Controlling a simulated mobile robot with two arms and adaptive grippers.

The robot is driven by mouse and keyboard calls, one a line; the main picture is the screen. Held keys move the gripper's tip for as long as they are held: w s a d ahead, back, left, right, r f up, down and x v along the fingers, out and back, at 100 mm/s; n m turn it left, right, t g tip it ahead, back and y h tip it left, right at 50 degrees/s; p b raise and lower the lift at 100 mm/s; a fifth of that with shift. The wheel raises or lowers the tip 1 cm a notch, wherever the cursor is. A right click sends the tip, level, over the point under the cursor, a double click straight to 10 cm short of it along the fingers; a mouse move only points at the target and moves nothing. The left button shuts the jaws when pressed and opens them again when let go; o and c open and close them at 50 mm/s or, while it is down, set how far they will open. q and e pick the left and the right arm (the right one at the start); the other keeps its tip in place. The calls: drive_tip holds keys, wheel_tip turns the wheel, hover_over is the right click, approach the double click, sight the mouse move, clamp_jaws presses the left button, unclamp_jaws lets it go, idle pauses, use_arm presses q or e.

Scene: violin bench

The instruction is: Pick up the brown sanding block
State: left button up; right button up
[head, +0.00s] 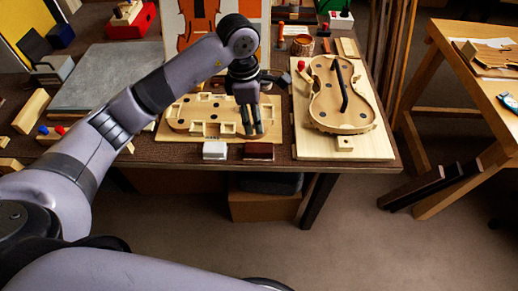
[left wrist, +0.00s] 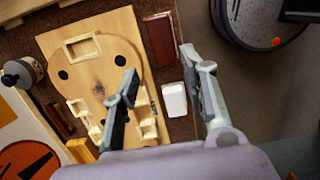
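The brown sanding block (head: 258,151) is a dark reddish-brown block lying at the front edge of the bench, just right of a white block (head: 215,150). My left gripper (head: 251,131) points down over the violin form board, just behind the brown block and apart from it. In the left wrist view the gripper (left wrist: 160,62) is open, with its two fingers spread and nothing held. There the brown sanding block (left wrist: 160,38) lies beyond the fingertips, and the white block (left wrist: 175,98) shows between the fingers. My right gripper is not in view.
The violin form board (head: 180,133) lies behind the blocks. A pale board (head: 312,147) with a violin body (head: 340,105) lies to the right. A grey slab (head: 95,85) lies at left. Open floor is in front of the bench; another wooden table (head: 460,60) stands at right.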

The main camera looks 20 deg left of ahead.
use_arm(q)
hover_over(259, 147)
wheel_tip(259, 147, down, 7)
drive_tip(key=shift+a+f+p, duration=0.15)
drive_tip(key=shift+p, duration=0.25)
wheel_tip(259, 147, down, 5)
drive_tip(key=shift+s+r+p, duration=0.1)
drive_tip(key=shift+p, duration=0.55)
drive_tip(key=shift+f, duration=0.4)
drive_tip(key=shift+c, duration=0.4)
drive_tip(key=c, duration=0.8)
drive_tip(key=shift+o, duration=0.2)
